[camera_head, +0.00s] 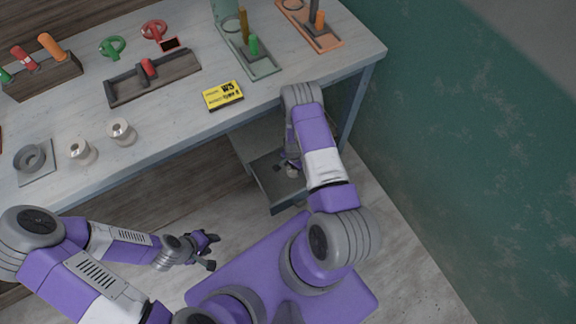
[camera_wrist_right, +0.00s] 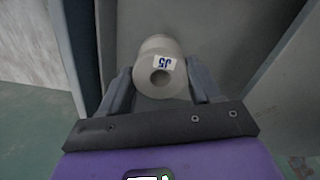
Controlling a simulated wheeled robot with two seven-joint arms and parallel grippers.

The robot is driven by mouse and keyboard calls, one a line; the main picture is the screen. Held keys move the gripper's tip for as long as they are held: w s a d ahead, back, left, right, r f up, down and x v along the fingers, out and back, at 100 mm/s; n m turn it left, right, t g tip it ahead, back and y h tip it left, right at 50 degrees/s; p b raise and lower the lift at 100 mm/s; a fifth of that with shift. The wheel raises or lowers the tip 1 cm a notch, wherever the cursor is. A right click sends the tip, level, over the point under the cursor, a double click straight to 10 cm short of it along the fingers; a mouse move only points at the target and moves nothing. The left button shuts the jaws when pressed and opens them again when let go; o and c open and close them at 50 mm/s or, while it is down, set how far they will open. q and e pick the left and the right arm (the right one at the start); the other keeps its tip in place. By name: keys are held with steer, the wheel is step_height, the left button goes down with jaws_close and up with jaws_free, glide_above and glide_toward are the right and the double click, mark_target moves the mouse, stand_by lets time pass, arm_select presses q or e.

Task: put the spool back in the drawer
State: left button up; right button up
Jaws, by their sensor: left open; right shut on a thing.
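A pale grey spool (camera_wrist_right: 158,47) with a small white label and blue marks sits between the fingers of my right gripper (camera_wrist_right: 161,75), which is shut on it. In the head view my right gripper (camera_head: 291,168) is down in the open drawer (camera_head: 275,199) under the bench; the small pale patch there is partly hidden by my arm. I cannot tell whether the spool touches the drawer floor. Two more pale spools, one (camera_head: 81,151) and another (camera_head: 121,132), stand on the bench top. My left gripper (camera_head: 211,251) is open and empty, in front of the bench.
The bench (camera_head: 180,125) carries a yellow label card (camera_head: 223,96), a wooden tray (camera_head: 185,70), a grey ring on a plate (camera_head: 35,162) and several tools. A bench leg (camera_head: 358,110) stands right of the drawer. A green wall (camera_head: 480,130) is further right.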

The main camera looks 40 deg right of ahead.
mark_target(293, 173)
step_height(293, 173, down, 7)
steer(key=b, duration=0.2)
steer(key=shift+f+b, duration=0.2)
steer(key=shift+b, duration=0.1)
steer(key=shift+r, duration=0.1)
steer(key=o, duration=1.3)
steer(key=shift+o, duration=0.2)
